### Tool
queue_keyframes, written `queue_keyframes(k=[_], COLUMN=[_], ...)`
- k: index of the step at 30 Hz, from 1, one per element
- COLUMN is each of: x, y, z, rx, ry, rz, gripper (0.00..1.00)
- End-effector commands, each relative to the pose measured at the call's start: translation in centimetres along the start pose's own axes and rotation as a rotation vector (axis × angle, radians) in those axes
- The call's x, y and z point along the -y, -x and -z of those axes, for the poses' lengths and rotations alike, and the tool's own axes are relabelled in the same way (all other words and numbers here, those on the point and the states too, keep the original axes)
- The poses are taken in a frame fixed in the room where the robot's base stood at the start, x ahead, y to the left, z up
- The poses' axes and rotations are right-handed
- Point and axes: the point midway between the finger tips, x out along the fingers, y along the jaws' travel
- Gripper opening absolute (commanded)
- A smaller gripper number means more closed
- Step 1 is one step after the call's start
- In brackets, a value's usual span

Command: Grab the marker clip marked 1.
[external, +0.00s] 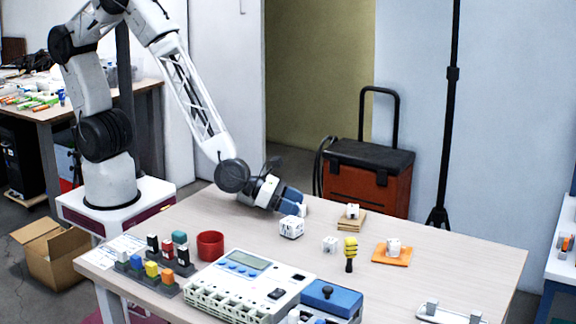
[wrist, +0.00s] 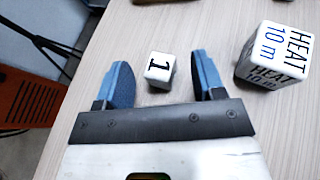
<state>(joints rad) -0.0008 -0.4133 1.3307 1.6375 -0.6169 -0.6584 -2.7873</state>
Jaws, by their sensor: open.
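The marker clip marked 1 (wrist: 159,71) is a small white block with a black 1 on its face, lying on the table in the wrist view. My gripper (wrist: 163,66) is open, with one blue finger on each side of the block and a gap showing at both sides. In the external view my gripper (external: 292,201) is low over the table's far edge. A small white patch at its fingertips may be the block, but its mark cannot be read there.
A larger white cube marked HEAT 10 m (wrist: 275,57) stands right of my right finger; it also shows in the external view (external: 291,228). White blocks sit on a wooden pad (external: 345,224) and an orange pad (external: 381,256). A yellow-headed tool (external: 350,250) stands nearer.

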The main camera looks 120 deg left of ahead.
Motion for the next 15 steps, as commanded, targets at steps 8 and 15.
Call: queue_keyframes(k=[8, 15], x=[-0.1, 0.0], y=[-1.7, -1.9], z=[0.1, 0.1], rx=[-0.001, -0.001], ry=[0.001, 0.001], rz=[-0.001, 0.0], gripper=[0.63, 0.63])
